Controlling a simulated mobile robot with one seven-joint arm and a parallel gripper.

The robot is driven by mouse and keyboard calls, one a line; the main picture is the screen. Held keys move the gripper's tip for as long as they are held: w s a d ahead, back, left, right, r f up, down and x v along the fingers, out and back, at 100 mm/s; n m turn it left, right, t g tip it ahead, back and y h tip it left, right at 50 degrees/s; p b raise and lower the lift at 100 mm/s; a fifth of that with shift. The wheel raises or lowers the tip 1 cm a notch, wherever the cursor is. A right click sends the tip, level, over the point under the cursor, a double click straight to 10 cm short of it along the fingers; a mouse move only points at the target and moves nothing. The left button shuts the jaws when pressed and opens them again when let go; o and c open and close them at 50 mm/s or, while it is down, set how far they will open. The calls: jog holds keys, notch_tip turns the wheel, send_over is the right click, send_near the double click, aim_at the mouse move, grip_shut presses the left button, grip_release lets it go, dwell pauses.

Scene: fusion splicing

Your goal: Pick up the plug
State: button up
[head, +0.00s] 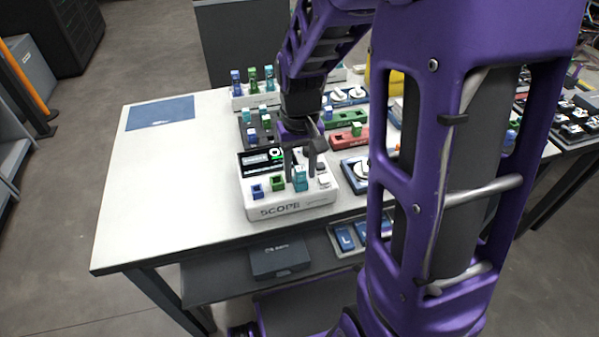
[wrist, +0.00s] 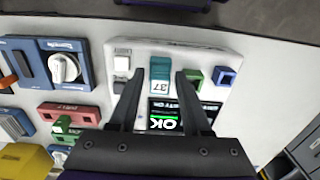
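A teal plug (head: 300,180) stands in the front row of the white SCOPE unit (head: 290,208). In the wrist view the teal plug (wrist: 160,68) carries a white label reading 37. My gripper (head: 300,172) is directly over the unit, pointing down. In the wrist view my gripper (wrist: 160,74) is open, with one finger on each side of the teal plug and small gaps visible. Several other plugs stand in racks behind, so I cannot tell from the task line alone which plug is named.
Green (wrist: 193,77) and blue (wrist: 224,76) sockets sit beside the teal plug. The unit's screen (wrist: 168,116) reads OK. A blue device with a white knob (wrist: 63,68) stands beside the unit. The table's left side is clear except for a blue mat (head: 160,113).

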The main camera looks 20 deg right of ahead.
grip_shut()
